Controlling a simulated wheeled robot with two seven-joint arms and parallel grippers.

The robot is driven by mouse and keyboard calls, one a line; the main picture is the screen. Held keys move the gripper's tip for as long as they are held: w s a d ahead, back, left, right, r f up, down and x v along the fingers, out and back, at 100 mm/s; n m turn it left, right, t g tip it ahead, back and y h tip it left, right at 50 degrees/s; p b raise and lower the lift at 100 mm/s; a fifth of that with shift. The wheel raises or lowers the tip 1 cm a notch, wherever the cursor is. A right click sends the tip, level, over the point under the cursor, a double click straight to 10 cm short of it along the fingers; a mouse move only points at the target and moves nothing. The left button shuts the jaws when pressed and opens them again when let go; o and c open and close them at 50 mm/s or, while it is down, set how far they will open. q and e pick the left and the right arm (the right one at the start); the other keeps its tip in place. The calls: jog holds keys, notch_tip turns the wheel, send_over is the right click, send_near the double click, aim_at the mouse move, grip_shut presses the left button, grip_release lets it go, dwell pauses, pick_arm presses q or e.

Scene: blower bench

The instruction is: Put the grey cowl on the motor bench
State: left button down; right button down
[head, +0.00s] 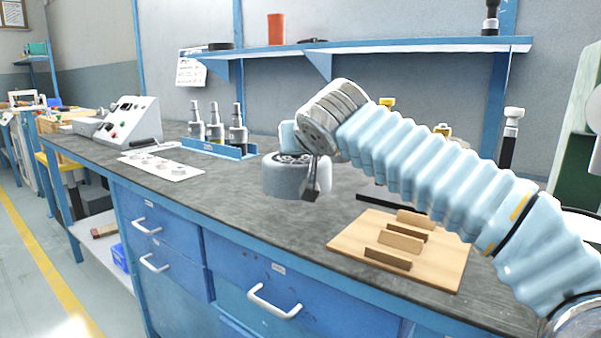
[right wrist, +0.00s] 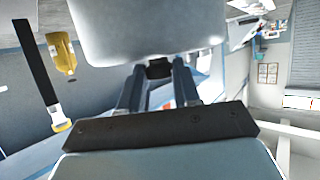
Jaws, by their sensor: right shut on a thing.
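The grey cowl (head: 283,181) is a short, rounded grey cylinder with an open-looking, darker top. My right gripper (head: 312,182) is shut on its right side and holds it upright over the middle of the dark-topped motor bench (head: 235,201). I cannot tell whether its underside touches the bench top. In the right wrist view the cowl (right wrist: 150,28) fills the top middle, at the tips of my right gripper's fingers (right wrist: 158,82). My left gripper is not in view.
A wooden board (head: 345,242) with upright slats lies right of the cowl. A blue rack (head: 222,150) with metal-topped bottles, a white sheet (head: 160,165) and a control box (head: 128,122) stand to the left. A shelf (head: 400,47) runs above. Bare bench top lies left of the cowl.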

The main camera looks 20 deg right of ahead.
jog(key=f, duration=0.1)
jog(key=w+f+b, duration=0.1)
jog(key=f, duration=0.1)
jog(key=d+f, duration=0.1)
jog(key=shift+w+f, duration=0.15)
jog(key=shift+w, duration=0.05)
jog(key=shift+a+f, duration=0.1)
jog(key=shift+f, duration=0.2)
jog(key=shift+f, duration=0.1)
jog(key=shift+f+b, duration=0.15)
jog(key=shift+b, duration=0.3)
jog(key=c, duration=0.8)
grip_release()
jog(key=shift+r+p, duration=0.25)
jog(key=shift+p, duration=0.1)
jog(key=v, duration=1.2)
jog(key=shift+a, duration=0.1)
